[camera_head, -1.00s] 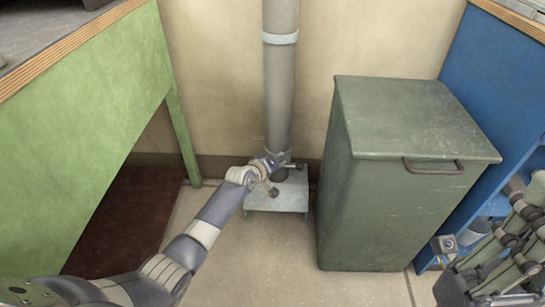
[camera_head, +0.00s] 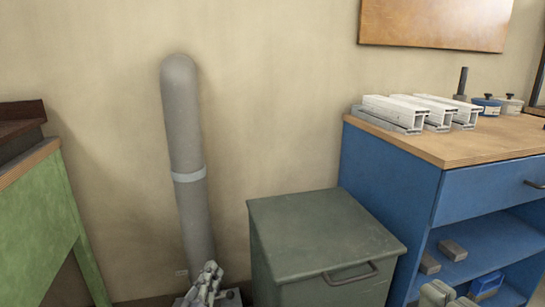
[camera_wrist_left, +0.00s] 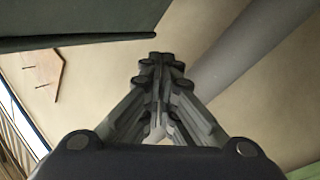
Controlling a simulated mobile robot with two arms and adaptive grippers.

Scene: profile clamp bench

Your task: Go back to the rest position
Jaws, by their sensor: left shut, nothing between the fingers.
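My left gripper (camera_head: 207,278) is low in the head view, in front of the foot of the grey pipe and left of the green bin. In the left wrist view its fingers (camera_wrist_left: 160,62) are together, with nothing between them. Pale rounded pieces at the lower right of the head view look like part of my right arm; its jaws cannot be made out.
A grey upright pipe (camera_head: 185,130) stands by the wall. A green bin (camera_head: 320,235) stands beside a blue cabinet (camera_head: 392,195) carrying white profiles (camera_head: 410,112) and small containers (camera_head: 490,104). A green bench (camera_head: 35,225) is at left.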

